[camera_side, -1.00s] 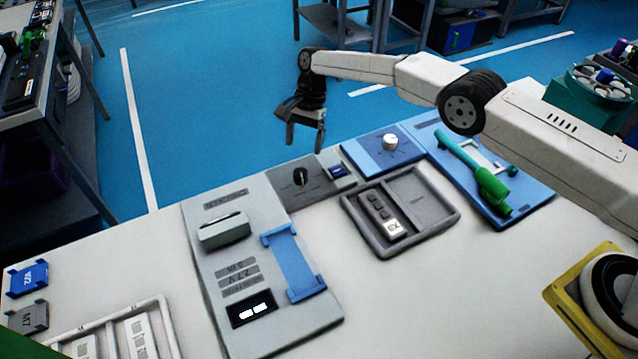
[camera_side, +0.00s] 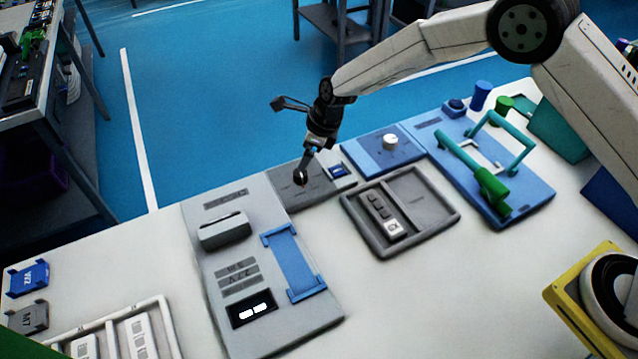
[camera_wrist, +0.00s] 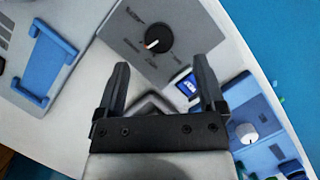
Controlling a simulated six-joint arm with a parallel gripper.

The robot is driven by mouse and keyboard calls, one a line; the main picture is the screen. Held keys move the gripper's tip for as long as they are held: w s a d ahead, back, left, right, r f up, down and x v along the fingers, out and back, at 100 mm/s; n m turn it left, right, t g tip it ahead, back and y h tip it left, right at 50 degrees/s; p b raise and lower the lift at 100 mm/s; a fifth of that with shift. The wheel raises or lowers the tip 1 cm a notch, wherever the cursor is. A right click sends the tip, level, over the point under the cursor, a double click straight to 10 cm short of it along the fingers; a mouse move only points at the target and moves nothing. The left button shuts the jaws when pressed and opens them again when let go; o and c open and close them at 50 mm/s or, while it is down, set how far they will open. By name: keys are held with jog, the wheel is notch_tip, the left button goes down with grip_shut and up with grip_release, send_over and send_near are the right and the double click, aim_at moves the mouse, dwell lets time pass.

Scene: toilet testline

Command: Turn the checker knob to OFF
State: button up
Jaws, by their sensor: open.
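The checker knob (camera_wrist: 158,38) is a round black dial with a white and red pointer mark, set on a grey panel (camera_wrist: 192,22). In the wrist view the mark points toward the lower left; the labels around it are too small to read. My gripper (camera_wrist: 161,65) is open, with its two fingers apart and nothing between them in that view. The knob shows just beyond the fingertips, roughly centred between them. In the side view my gripper (camera_side: 306,168) points down at the knob and largely hides it. I cannot tell whether the fingers touch it.
A blue panel with a white knob (camera_side: 390,142) lies to the right, beside a small blue display (camera_side: 338,170). A grey tray (camera_side: 430,210) is in front. A grey tester (camera_side: 220,290) with a blue cradle stands left. A green-handled fixture (camera_side: 490,187) is farther right.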

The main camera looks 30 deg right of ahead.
aim_at(302, 173)
jog(key=shift+s+d+r+m+t, duration=0.1)
jog(key=shift+s+d+m+t, duration=0.1)
jog(key=shift+s+m, duration=0.3)
jog(key=shift+s+d+r+m+t, duration=0.1)
jog(key=shift+s+m+t, duration=0.15)
jog(key=shift+m, duration=0.35)
jog(key=shift+f, duration=0.1)
jog(key=shift+x, duration=3.8)
jog(key=shift+d, duration=0.1)
grip_shut()
